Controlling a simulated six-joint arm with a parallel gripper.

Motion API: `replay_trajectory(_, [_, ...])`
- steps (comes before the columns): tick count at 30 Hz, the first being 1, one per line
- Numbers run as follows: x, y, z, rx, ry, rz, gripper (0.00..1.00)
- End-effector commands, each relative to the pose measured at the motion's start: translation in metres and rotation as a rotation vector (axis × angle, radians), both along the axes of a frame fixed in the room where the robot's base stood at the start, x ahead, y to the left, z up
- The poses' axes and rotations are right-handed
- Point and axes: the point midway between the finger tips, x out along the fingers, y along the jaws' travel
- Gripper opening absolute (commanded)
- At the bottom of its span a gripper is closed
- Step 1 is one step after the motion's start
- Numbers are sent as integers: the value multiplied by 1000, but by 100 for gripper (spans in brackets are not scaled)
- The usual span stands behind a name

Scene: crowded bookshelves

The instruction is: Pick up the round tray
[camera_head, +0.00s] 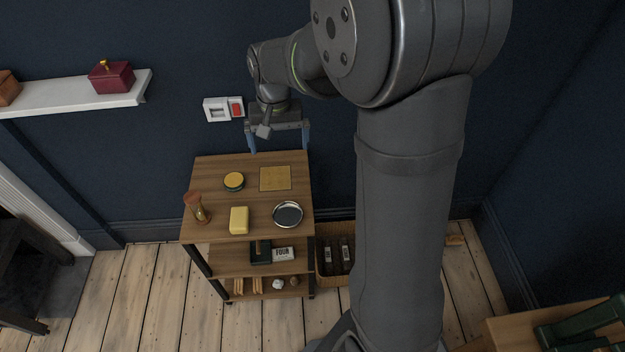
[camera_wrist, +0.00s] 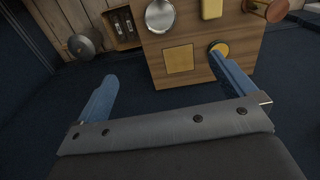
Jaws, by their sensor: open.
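The round tray (camera_head: 288,214) is a shallow silver disc with a dark, shiny inside and a bright rim. It lies flat near the front right corner of the wooden shelf unit's top (camera_head: 262,208). In the wrist view the round tray (camera_wrist: 160,15) is at the top edge, partly overlapping the board's edge. My gripper (camera_head: 279,138) is above the back edge of the unit, well apart from the tray. Its two blue fingers are spread wide with nothing between them, as the wrist view of my gripper (camera_wrist: 163,68) also shows.
The same top holds a yellow square mat (camera_head: 275,178), a round yellow-topped tin (camera_head: 234,181), a yellow block (camera_head: 239,220) and an hourglass (camera_head: 197,208). A wicker basket (camera_head: 335,250) stands right of the unit. A wall switch (camera_head: 223,109) is behind, left of my gripper.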

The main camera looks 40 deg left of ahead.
Motion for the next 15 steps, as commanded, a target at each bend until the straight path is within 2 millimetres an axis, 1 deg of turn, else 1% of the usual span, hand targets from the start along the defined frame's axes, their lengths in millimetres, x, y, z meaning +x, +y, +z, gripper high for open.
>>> replay_trajectory(1, [1, 1, -18, -8, 4, 45, 100])
replay_trajectory(2, [2, 2, -29, -9, 5, 81, 100])
replay_trajectory(3, [4, 3, -45, -10, 6, 133, 100])
replay_trajectory(6, [6, 4, -82, -10, 5, 265, 100])
replay_trajectory(7, [7, 4, -92, -9, 5, 300, 100])
replay_trajectory(9, [7, 4, -110, -8, 4, 367, 100])
replay_trajectory(12, [8, 3, -125, -4, 2, 425, 100])
replay_trajectory(15, [8, 3, -139, -4, 2, 443, 100])
